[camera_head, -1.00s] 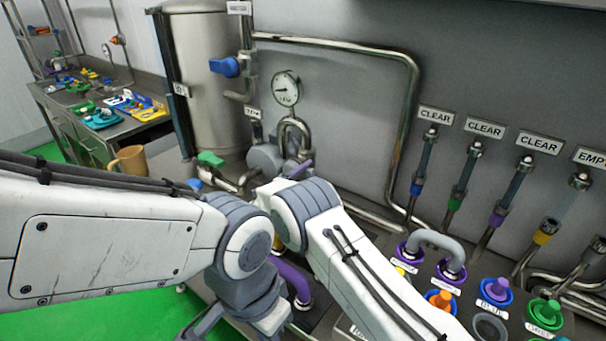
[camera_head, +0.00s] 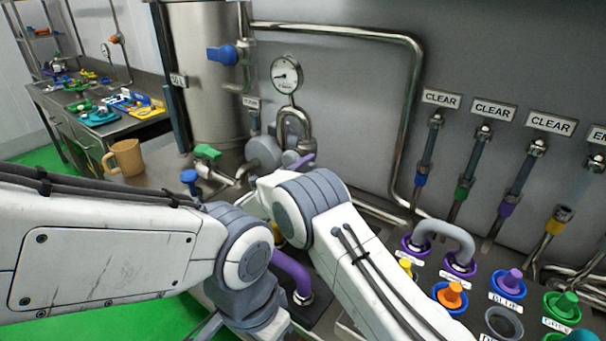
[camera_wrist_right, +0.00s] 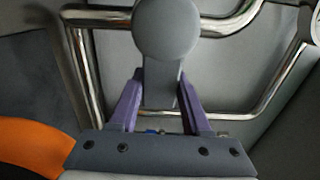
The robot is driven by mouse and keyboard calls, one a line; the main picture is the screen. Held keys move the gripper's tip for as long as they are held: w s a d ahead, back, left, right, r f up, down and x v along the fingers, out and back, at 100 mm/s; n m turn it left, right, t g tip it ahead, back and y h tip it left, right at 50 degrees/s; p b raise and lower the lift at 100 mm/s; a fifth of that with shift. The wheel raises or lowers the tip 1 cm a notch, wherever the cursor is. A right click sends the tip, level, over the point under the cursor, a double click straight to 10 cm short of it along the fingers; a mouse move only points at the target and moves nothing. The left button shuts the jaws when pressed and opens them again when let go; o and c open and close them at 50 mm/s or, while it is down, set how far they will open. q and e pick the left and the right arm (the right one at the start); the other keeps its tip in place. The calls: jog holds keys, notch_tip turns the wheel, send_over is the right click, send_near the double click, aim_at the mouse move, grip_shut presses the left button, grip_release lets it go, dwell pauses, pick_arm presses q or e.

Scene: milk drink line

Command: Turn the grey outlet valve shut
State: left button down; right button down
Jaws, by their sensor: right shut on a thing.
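The grey outlet valve shows in the right wrist view as a round grey knob (camera_wrist_right: 166,28) with a flat grey handle running down from it. My right gripper (camera_wrist_right: 160,88) has its purple fingers on either side of that handle and is shut on it. In the head view the right gripper is mostly hidden behind my white arm; only a bit of purple finger (camera_head: 303,161) shows beside the grey fittings under the gauge. My left arm comes in from the left, but its fingers are not seen.
A green-handled valve (camera_head: 207,152), a blue knob (camera_head: 189,177) and a tan mug (camera_head: 127,158) stand left of the fittings. A round gauge (camera_head: 286,74) is above. Coloured plugs (camera_head: 510,283) fill the right front.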

jog(key=shift+d+f, duration=0.1)
jog(key=shift+c, duration=1.8)
grip_release()
